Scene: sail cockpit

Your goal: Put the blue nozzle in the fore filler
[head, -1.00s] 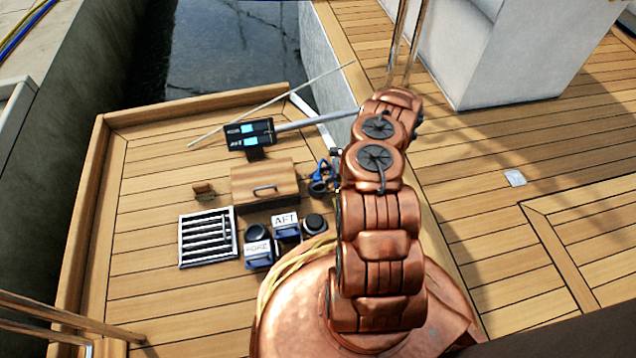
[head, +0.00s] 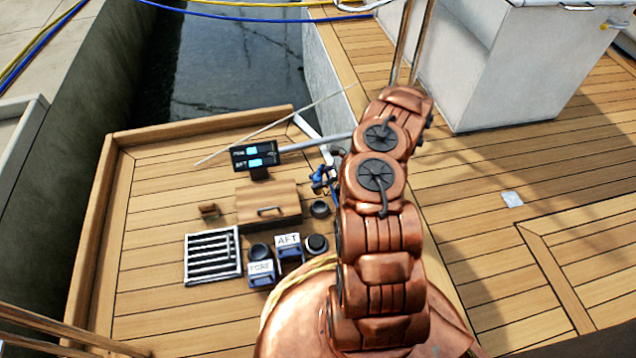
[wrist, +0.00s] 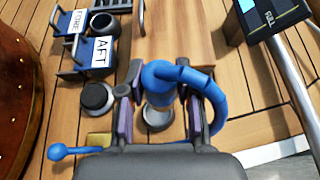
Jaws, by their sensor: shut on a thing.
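The blue nozzle (wrist: 162,78) is between my gripper's fingers (wrist: 160,100) in the wrist view, its curved spout bending right and down. The gripper is shut on it. The nozzle (head: 319,178) also shows left of my arm in the head view, above a dark round fitting (head: 320,208); my arm hides most of the gripper there. The FORE plate (head: 261,269) is on a blue bracket, with a dark round fitting (head: 258,252) just behind it. The AFT plate (head: 288,240) is to its right, with a black round fitting (head: 317,243) beside it.
A wooden box (head: 268,203) stands behind the labelled plates, with a display (head: 255,156) behind it. A slatted grate (head: 212,256) and a small brown block (head: 209,211) lie left. A raised wooden edge (head: 95,220) bounds the deck on the left. Front deck is clear.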

